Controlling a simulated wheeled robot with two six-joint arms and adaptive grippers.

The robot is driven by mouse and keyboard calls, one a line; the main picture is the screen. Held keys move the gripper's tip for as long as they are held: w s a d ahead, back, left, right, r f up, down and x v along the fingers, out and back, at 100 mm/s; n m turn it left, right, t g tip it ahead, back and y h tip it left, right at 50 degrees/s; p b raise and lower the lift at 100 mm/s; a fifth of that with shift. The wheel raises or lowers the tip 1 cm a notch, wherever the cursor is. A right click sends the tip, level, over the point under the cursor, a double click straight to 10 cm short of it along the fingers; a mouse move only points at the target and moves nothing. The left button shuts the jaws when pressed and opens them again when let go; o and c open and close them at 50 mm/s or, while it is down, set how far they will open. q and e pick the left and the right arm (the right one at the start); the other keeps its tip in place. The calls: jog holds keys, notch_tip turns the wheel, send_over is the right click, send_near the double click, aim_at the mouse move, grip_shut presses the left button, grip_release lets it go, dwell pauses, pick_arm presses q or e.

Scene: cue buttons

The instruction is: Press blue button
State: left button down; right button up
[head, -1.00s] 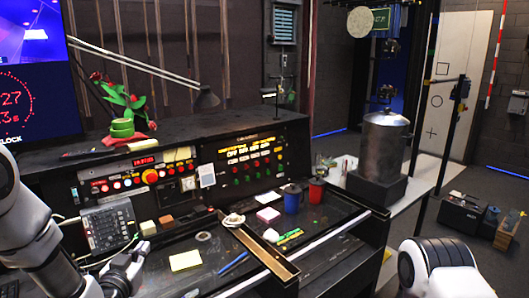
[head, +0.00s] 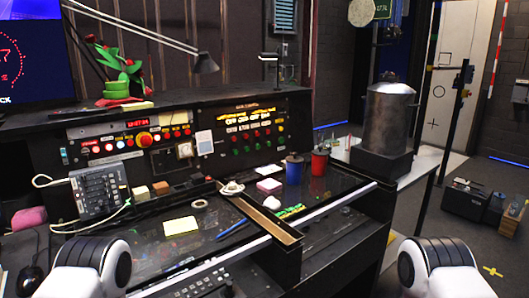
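A control panel (head: 135,145) at the left carries a row of red, white and yellowish lit buttons, a large red knob (head: 144,139) and a red digital display (head: 137,124). A second panel (head: 245,130) to its right has lit yellow labels above rows of red and green buttons. I cannot make out a blue button on either panel at this size. White links of my left and right arms show at the bottom left and bottom right. Neither gripper shows in the head view.
On the desk are a grey mixer box (head: 100,190), a yellow note (head: 180,226), a blue pen (head: 232,229), a blue mug (head: 294,168) and a red mug (head: 319,163). A metal canister (head: 388,118) stands right. A lamp (head: 205,63) overhangs the panels.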

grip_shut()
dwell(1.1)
